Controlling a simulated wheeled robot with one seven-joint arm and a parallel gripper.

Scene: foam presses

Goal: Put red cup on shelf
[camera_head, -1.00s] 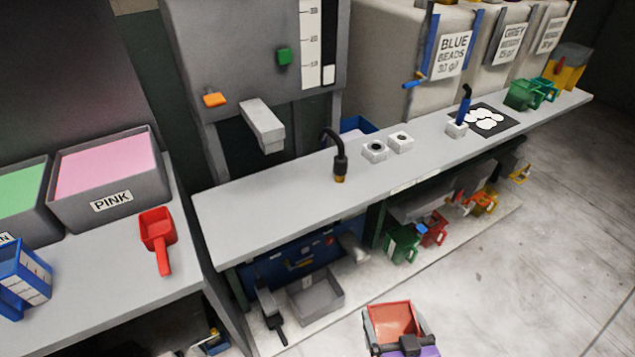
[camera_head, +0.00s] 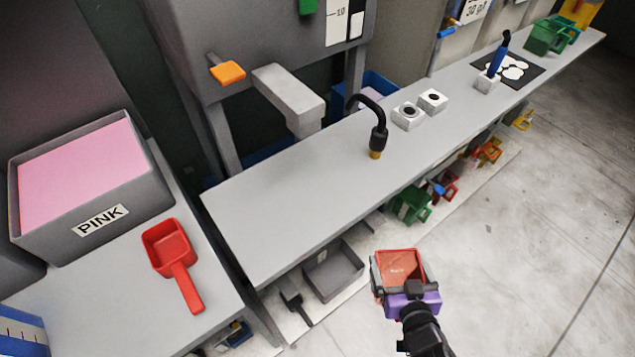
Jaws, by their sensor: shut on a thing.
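My gripper (camera_head: 405,290) is at the bottom, right of centre, shut on a red cup (camera_head: 401,264). The cup's open top faces up toward the camera, and its inside shows. It appears in front of the bench's front edge, over the pale floor area. The low shelf (camera_head: 372,243) under the bench shows only in part. A green cup (camera_head: 411,204) and another red cup (camera_head: 446,185) stand there, up and right of my gripper. How far the held cup is from the shelf I cannot tell.
A long grey bench (camera_head: 290,190) runs above the shelf, with a black bent nozzle (camera_head: 378,135) over it. A grey bin (camera_head: 333,270) and a dark brush-like tool (camera_head: 296,303) lie low on the left. A red scoop (camera_head: 173,262) lies on the left table. Open floor is on the right.

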